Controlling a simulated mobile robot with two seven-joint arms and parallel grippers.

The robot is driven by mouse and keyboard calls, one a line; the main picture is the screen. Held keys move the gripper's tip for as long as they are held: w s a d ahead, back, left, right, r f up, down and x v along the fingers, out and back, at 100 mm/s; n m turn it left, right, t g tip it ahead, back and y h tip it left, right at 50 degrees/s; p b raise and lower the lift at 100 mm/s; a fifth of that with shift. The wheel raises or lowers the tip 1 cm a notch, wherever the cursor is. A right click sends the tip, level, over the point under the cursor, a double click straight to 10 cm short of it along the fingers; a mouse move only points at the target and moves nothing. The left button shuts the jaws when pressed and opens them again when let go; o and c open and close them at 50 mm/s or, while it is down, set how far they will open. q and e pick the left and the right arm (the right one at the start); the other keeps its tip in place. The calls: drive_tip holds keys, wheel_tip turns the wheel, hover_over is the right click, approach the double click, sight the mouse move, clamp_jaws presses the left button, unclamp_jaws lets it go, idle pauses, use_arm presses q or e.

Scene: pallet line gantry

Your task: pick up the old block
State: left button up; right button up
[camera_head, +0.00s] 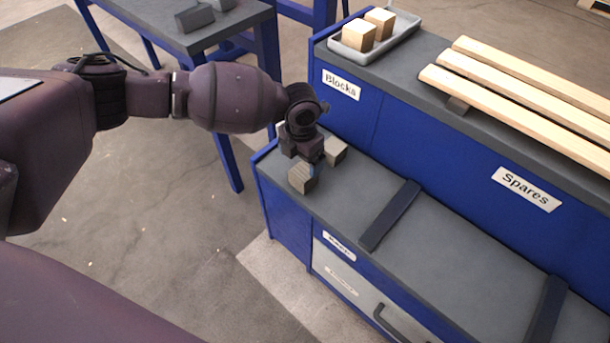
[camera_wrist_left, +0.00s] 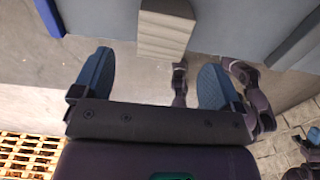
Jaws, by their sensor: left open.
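A weathered grey-brown block (camera_head: 302,178) sits near the left front edge of the lower bench. A second similar block (camera_head: 335,150) sits behind it to the right, and part of a third (camera_head: 281,128) shows behind my wrist. My left gripper (camera_head: 314,166) is over this end of the bench, pointing down, close to the front block; contact cannot be told. In the left wrist view the open blue fingers (camera_wrist_left: 156,62) have nothing between them. A grey-brown block (camera_wrist_left: 165,30) shows just past the fingertips, between their lines; which block it is cannot be told.
The lower bench top (camera_head: 440,255) carries dark bars (camera_head: 390,215). A higher blue shelf behind holds a tray (camera_head: 385,48) with two pale blocks, over a "Blocks" label (camera_head: 341,85), and pale planks (camera_head: 520,90) over a "Spares" label. Another table (camera_head: 200,38) stands at back left.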

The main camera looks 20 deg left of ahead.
sight(303, 171)
use_arm(q)
wheel_tip(303, 171, down, 4)
drive_tip(key=shift+d+r+b, duration=0.1)
drive_tip(key=shift+r+b, duration=0.05)
drive_tip(key=shift+b, duration=0.25)
wheel_tip(303, 171, down, 4)
drive_tip(key=shift+w+d+f+b, duration=0.1)
drive_tip(key=shift+d+f+b, duration=0.1)
drive_tip(key=shift+b, duration=0.55)
drive_tip(key=shift+a+f, duration=0.1)
drive_tip(key=shift+f, duration=0.15)
drive_tip(key=shift+w, duration=0.1)
drive_tip(key=shift+r, duration=0.2)
drive_tip(key=shift+c, duration=0.4)
use_arm(e)
drive_tip(key=shift+w+a+r+n+t, duration=0.1)
drive_tip(key=shift+w+a+n+t, duration=0.25)
drive_tip(key=shift+w, duration=0.4)
use_arm(q)
drive_tip(key=c, duration=0.9)
use_arm(e)
drive_tip(key=shift+s, duration=0.15)
